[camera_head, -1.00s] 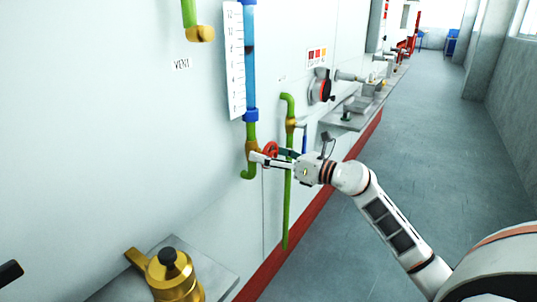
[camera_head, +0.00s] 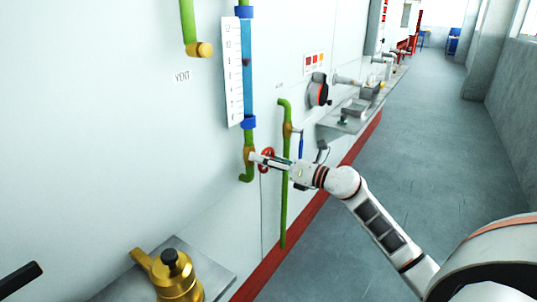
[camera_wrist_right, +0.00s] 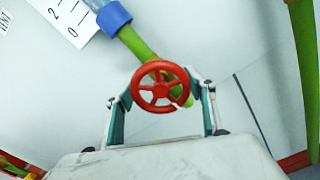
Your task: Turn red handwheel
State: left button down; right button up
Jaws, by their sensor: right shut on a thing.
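The red handwheel (camera_head: 266,153) is on the lower end of the green pipe, below the sight tube, in the head view. In the right wrist view the handwheel (camera_wrist_right: 160,90) shows nearly face-on, with spokes and a hub. My right gripper (camera_head: 262,159) is at the wheel and partly covers it in the head view. Its two fingers stand on opposite sides of the rim in the wrist view (camera_wrist_right: 162,95), shut on the wheel. The wheel's lower rim is near the gripper's pale body.
A thin green pipe (camera_head: 284,205) runs down just right of the wheel, behind my right gripper. A blue sight tube (camera_head: 248,65) with a white scale (camera_head: 232,75) is above. A brass pot-like fitting (camera_head: 176,281) stands at lower left. The floor to the right is clear.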

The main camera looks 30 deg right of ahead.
jog(key=m+p, duration=0.2)
jog(key=p, duration=0.1)
jog(key=shift+r+m, duration=0.35)
jog(key=shift+m, duration=0.05)
jog(key=shift+f+m+p, duration=0.1)
jog(key=shift+m+p, duration=0.6)
jog(key=shift+p, duration=0.3)
pick_arm(q)
notch_tip(320, 180, up, 8)
jog(key=d+p, duration=0.1)
jog(key=p, duration=0.2)
jog(key=shift+h, duration=0.3)
pick_arm(e)
jog(key=shift+f+m, duration=0.2)
jog(key=shift+m, duration=0.55)
jog(key=shift+f+m, duration=0.15)
jog(key=shift+m, duration=0.6)
pick_arm(q)
jog(key=shift+w+d+r, duration=0.1)
pick_arm(e)
jog(key=o, duration=1.1)
pick_arm(q)
jog(key=shift+s+f, duration=0.2)
jog(key=shift+f, duration=0.05)
jog(key=shift+r, duration=0.1)
pick_arm(e)
jog(key=shift+d, duration=0.1)
jog(key=v, duration=1.2)
